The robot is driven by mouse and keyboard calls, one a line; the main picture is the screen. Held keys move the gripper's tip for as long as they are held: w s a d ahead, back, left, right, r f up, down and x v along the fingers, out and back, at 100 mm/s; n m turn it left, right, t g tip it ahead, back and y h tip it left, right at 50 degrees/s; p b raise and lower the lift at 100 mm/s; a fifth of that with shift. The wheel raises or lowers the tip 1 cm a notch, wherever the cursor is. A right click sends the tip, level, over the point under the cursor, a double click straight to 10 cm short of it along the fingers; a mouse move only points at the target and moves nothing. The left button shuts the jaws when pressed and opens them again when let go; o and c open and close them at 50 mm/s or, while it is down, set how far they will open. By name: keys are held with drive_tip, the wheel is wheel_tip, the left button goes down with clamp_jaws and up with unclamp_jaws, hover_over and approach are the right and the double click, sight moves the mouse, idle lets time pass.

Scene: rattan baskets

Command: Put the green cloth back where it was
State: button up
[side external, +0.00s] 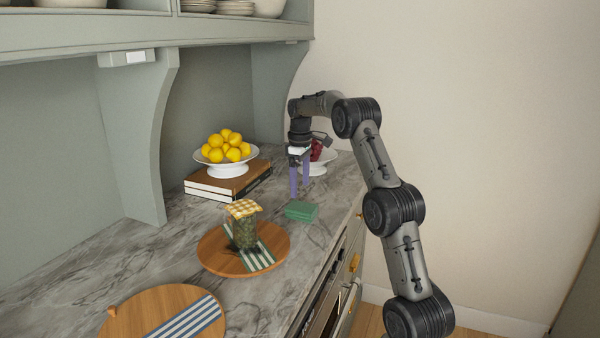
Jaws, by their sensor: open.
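A green folded cloth (301,211) lies flat on the marble counter, near its front edge. My gripper (300,188), with purple fingers pointing down, is just behind the cloth in the picture. It is open, and I see nothing between its fingers. I cannot tell its exact height above the counter. A round wooden board (212,254) to the lower left carries a green-and-white striped cloth (262,258). A jar (244,232) topped with a yellow checked cover (243,208) stands upright on that board.
A white bowl of lemons (227,169) stands on stacked books (208,190) at the back. A bowl of red fruit (319,162) is right behind my gripper. Another board (140,315) with a blue-striped cloth (190,318) lies in front. Bare marble separates the boards.

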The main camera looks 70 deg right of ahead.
drive_tip(key=a+r+t, duration=0.1)
drive_tip(key=a+r, duration=0.9)
drive_tip(key=a, duration=0.3)
drive_tip(key=s+a+r+t+h, duration=0.1)
drive_tip(key=s+a, duration=0.2)
drive_tip(key=a, duration=0.3)
drive_tip(key=s+a+r+t, duration=0.1)
drive_tip(key=s+a+r, duration=0.1)
drive_tip(key=a, duration=0.4)
drive_tip(key=s+a+f+t, duration=0.1)
drive_tip(key=s+a+f, duration=0.2)
drive_tip(key=s+a, duration=0.3)
drive_tip(key=s+a+f+t+y, duration=0.1)
drive_tip(key=s+a+f, duration=0.3)
drive_tip(key=s+a, duration=0.3)
drive_tip(key=s, duration=0.3)
drive_tip(key=shift+f+t, duration=0.3)
